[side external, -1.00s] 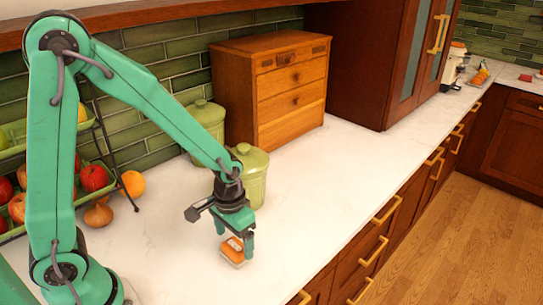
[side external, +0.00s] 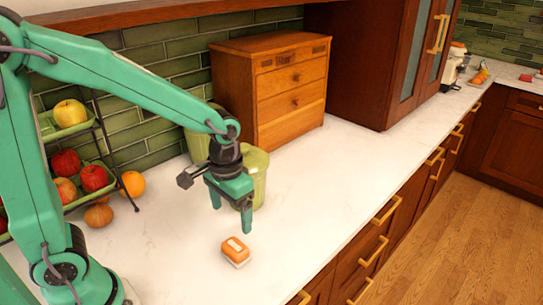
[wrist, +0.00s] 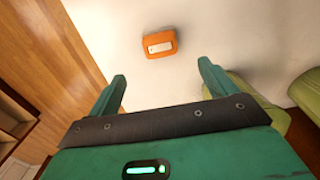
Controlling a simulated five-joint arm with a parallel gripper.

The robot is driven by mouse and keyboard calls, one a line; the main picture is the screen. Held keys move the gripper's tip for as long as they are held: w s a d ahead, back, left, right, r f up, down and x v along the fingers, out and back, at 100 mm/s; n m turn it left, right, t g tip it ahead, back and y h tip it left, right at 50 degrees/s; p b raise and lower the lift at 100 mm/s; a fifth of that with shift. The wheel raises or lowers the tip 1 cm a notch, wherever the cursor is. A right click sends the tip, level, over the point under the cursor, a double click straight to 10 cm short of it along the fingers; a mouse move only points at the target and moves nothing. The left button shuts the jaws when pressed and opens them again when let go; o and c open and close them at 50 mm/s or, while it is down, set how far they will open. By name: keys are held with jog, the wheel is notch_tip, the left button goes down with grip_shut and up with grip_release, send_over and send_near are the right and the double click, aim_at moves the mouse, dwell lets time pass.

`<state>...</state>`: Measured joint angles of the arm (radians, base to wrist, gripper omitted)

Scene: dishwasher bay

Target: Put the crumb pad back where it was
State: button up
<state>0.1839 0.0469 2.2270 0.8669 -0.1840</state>
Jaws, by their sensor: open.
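The crumb pad, an orange block with a pale label and a whitish lower layer, (side external: 236,251) lies flat on the white countertop near its front edge. It also shows in the wrist view (wrist: 159,44), ahead of the fingertips and between their lines. My gripper (side external: 231,220) is open and empty, above the counter and a little behind the pad, apart from it. Its two fingers also show in the wrist view (wrist: 161,78), spread wide with nothing between them.
Green lidded canisters (side external: 256,175) stand close behind my gripper. A wooden drawer chest (side external: 292,95) stands against the tiled wall. A tiered fruit rack (side external: 100,165) is at left, with an orange (side external: 132,184) and an onion (side external: 98,216) beside it. The counter right of the pad is clear.

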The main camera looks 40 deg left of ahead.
dwell(0.4)
jog(key=s+a+r+t, duration=0.5)
jog(key=s+r, duration=0.4)
jog(key=r, duration=0.3)
jog(key=shift+s+a+t, duration=0.2)
jog(key=shift+a+t, duration=0.1)
jog(key=shift+a, duration=0.15)
dwell(1.0)
